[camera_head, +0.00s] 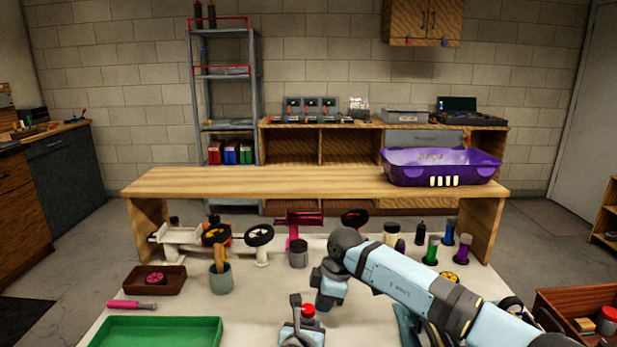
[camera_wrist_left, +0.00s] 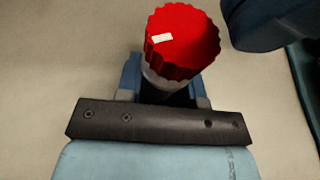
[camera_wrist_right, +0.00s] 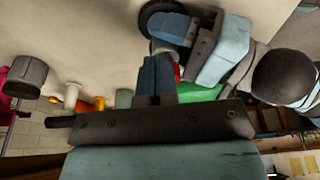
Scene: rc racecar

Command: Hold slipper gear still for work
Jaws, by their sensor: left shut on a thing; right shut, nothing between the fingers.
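A red piece with a ribbed edge and a small white mark (camera_wrist_left: 182,42) tops a pale grey round body in the left wrist view. Its red top also shows in the head view (camera_head: 308,310). I cannot tell for certain whether it is the slipper gear. My left gripper (camera_wrist_left: 165,92) is shut on the grey body below the red top, low over the pale table. My right gripper (camera_head: 325,302) is shut and empty, just above and beside it. In the right wrist view its closed fingers (camera_wrist_right: 157,78) are close to my left gripper (camera_wrist_right: 205,45), which partly hides the red piece.
A brown tray (camera_head: 140,286) holds a pink-red wheel-like part. A green tray (camera_head: 155,331) lies front left. Several coloured cylinders stand right. A purple basket (camera_head: 440,165) is on the raised shelf.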

